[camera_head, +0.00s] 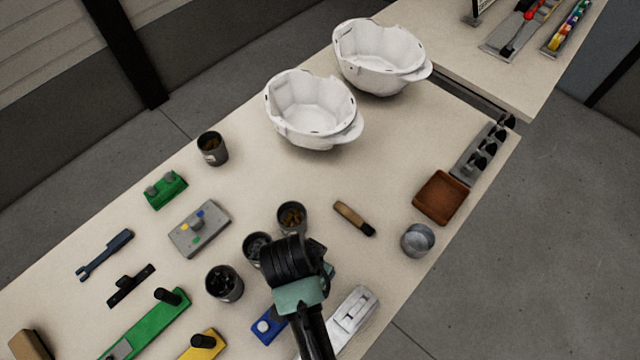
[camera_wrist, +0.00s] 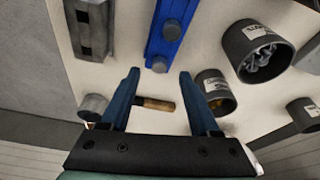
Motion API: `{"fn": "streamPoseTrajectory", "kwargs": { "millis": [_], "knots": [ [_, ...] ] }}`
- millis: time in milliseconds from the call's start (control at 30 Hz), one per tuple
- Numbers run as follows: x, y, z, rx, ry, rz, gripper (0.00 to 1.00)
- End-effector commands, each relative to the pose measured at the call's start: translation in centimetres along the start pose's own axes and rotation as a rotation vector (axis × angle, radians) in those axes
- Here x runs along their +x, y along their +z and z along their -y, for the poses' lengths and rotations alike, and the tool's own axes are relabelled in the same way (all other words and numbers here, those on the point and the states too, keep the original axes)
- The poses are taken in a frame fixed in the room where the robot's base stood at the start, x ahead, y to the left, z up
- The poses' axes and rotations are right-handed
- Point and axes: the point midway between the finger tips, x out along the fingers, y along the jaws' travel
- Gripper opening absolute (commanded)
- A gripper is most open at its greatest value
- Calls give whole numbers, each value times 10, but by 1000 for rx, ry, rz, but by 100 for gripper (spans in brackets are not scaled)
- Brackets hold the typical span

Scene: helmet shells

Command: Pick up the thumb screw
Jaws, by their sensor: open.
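I cannot single out the thumb screw for certain in either view. Dark cups hold small hardware: one with silver pieces (camera_wrist: 255,50), one with brass-coloured pieces (camera_wrist: 213,92), which in the head view is the brass cup (camera_head: 292,217). Another cup (camera_head: 224,283) holds dark pieces, and a cup (camera_head: 257,248) beside my arm holds grey ones. My gripper (camera_wrist: 160,73) is open and empty, its blue fingers spread above the table. The brass cup is to the right of its right finger in the wrist view. In the head view my wrist hides the fingers.
A wooden-handled tool (camera_head: 353,217), round tin (camera_head: 417,240) and brown tray (camera_head: 440,197) are to the right. White helmet shells (camera_head: 312,112) stand farther back. Bare table lies between.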

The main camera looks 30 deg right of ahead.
Motion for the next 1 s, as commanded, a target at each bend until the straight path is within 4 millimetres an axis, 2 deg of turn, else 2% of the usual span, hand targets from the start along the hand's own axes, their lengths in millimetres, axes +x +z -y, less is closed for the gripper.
{"fn": "streamPoseTrajectory", "kwargs": {
  "millis": [200, 533, 867, 1000],
  "knots": [
    [29, 0, -2, 0, 2, 2, 63],
    [34, -1, -2, 0, -1, 0, 61],
    [34, -1, -2, -1, -1, 0, 1],
    [34, -1, -2, -1, -1, 0, 0]
  ]
}}
